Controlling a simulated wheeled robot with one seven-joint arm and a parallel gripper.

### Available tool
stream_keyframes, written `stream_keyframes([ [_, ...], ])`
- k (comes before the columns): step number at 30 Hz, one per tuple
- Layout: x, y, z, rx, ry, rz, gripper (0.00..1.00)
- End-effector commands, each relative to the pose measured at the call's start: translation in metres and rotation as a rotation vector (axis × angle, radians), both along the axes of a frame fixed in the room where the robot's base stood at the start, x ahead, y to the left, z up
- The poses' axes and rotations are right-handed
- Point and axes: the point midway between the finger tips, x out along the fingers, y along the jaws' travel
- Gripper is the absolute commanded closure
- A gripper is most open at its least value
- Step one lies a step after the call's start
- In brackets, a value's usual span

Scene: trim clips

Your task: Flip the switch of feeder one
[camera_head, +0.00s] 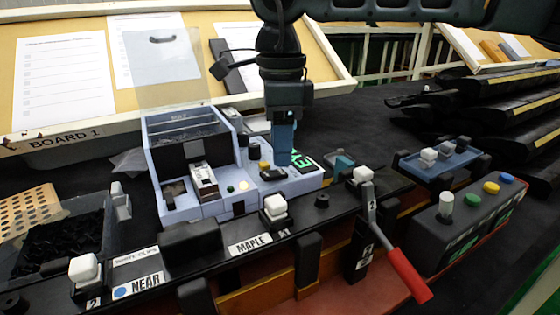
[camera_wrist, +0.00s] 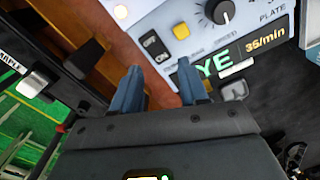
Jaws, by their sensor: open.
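A pale blue-grey feeder (camera_head: 225,208) stands left of centre in the head view. Its sloped panel has a green display, a yellow button and a dark knob. In the wrist view the panel (camera_wrist: 205,50) fills the top, with a black switch (camera_wrist: 155,46) marked OFF and ON at its left edge. I cannot tell which side is pressed, and I see no number naming this feeder. My gripper (camera_wrist: 159,68) is open and empty, its blue fingertips just below the switch in the picture. In the head view my gripper (camera_head: 284,160) points down over the panel, partly hiding it.
A black rail (camera_head: 140,265) with white-capped clamps runs in front of the feeder. A red-handled lever (camera_head: 405,270) stands at its right. A grey button box (camera_head: 470,220) sits farther right. A bin of black clips (camera_head: 60,245) is at left. Sloped boards stand behind.

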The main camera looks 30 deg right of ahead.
Motion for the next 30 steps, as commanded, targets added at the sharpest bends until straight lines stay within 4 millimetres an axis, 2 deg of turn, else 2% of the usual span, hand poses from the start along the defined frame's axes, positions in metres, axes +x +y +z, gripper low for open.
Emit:
stream_keyframes([
  [3,-0.001,0.000,-0.018,0.001,0.002,0.001,0.56],
  [7,0.000,0.000,-0.030,0.001,0.000,0.000,0.56],
  [18,0.000,0.000,-0.036,0.000,-0.001,0.000,0.56],
  [30,0.000,0.000,-0.035,0.000,0.000,0.000,0.95],
])
